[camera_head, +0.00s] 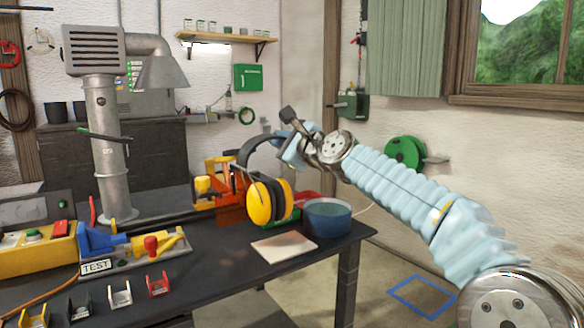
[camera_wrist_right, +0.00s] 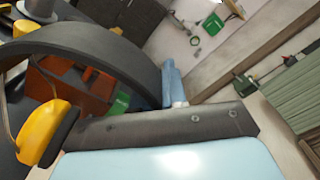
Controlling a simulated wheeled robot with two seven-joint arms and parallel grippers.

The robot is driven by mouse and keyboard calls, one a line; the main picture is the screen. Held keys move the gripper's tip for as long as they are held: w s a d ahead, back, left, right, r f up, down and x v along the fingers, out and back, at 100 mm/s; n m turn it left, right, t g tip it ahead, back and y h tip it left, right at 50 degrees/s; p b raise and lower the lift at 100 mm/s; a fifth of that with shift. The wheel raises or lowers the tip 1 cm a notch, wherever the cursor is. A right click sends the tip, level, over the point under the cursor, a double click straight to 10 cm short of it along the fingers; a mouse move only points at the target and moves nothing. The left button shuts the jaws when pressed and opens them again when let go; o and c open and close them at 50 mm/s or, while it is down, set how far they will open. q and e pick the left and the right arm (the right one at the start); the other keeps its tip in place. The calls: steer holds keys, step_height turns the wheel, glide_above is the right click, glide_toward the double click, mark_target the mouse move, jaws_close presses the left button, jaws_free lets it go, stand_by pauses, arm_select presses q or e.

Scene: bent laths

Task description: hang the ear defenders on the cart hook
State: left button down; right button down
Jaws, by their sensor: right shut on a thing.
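The ear defenders (camera_head: 261,203) have yellow cups and a dark headband. My right gripper (camera_head: 290,145) is shut on the headband near its top, and the cups hang below, in front of the orange and red object on the bench. In the right wrist view the headband (camera_wrist_right: 100,45) arches across the upper left, with a yellow cup (camera_wrist_right: 40,132) at the left. A dark finger of my right gripper (camera_wrist_right: 165,122) lies along the lower middle. I cannot make out the cart hook in either view. My left gripper is not in view.
The dark workbench (camera_head: 222,258) holds a blue bowl (camera_head: 327,219), a pale flat sheet (camera_head: 284,247), and an orange and red object (camera_head: 218,184). A blue and yellow fixture (camera_head: 125,241) stands at the left. A blue square (camera_head: 422,297) marks open floor at the right.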

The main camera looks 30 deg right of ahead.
steer(key=d+f+b, duration=0.3)
steer(key=f, duration=0.3)
steer(key=shift+w+d+f+b, duration=0.2)
steer(key=shift+w+f+b, duration=0.1)
steer(key=shift+w+b, duration=0.05)
steer(key=shift+f+b, duration=0.3)
steer(key=c, duration=1.2)
jaws_free()
steer(key=shift+o, duration=0.2)
steer(key=s+b, duration=0.2)
steer(key=s, duration=1.1)
steer(key=shift+s+d, duration=0.4)
steer(key=shift+d, duration=0.05)
